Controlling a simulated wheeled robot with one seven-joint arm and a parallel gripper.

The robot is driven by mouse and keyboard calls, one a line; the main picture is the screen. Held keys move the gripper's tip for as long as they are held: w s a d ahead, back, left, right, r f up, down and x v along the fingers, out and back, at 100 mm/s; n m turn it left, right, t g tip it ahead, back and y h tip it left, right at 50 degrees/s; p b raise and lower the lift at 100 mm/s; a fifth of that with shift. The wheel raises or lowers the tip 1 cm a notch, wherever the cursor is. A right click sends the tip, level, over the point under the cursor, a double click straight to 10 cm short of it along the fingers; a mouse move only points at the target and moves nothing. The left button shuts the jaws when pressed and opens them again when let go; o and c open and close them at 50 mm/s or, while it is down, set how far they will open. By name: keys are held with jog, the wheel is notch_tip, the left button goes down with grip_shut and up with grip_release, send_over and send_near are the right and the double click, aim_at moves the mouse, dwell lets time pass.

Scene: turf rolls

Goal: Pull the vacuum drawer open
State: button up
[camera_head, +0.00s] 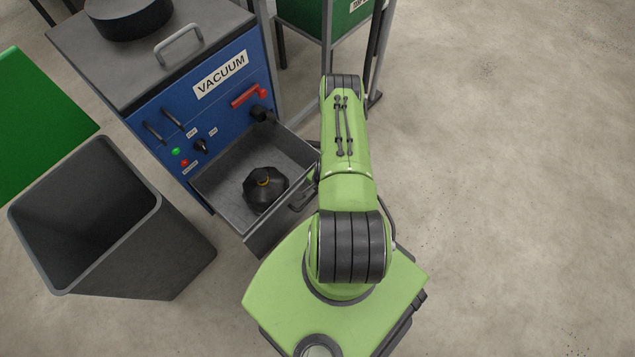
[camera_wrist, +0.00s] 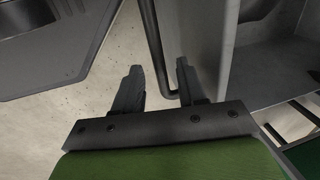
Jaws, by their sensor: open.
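The vacuum drawer (camera_head: 220,205) is a grey metal box that stands pulled out from the blue vacuum cabinet (camera_head: 215,95). A dark rounded thing (camera_head: 265,190) with a small yellow spot lies in it. The drawer's handle (camera_head: 301,201) is on its front, partly behind my arm. In the wrist view, the handle is a dark bar (camera_wrist: 153,45) in front of the grey drawer front (camera_wrist: 207,45). My gripper (camera_wrist: 159,68) is open, with its fingertips on either side of the bar; I cannot tell whether they touch it. The head view hides my gripper behind my arm.
A tall grey open bin (camera_head: 105,225) stands left of the drawer. A green panel (camera_head: 35,120) is at the far left. A red lever (camera_head: 249,96) and knobs are on the cabinet front. A green box on a stand (camera_head: 345,30) is behind. The floor at right is clear.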

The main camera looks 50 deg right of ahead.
jog(key=shift+r, duration=0.1)
jog(key=s+r+p, duration=0.3)
jog(key=r+p, duration=0.2)
jog(key=r, duration=1)
jog(key=shift+p, duration=0.4)
jog(key=shift+r, duration=0.15)
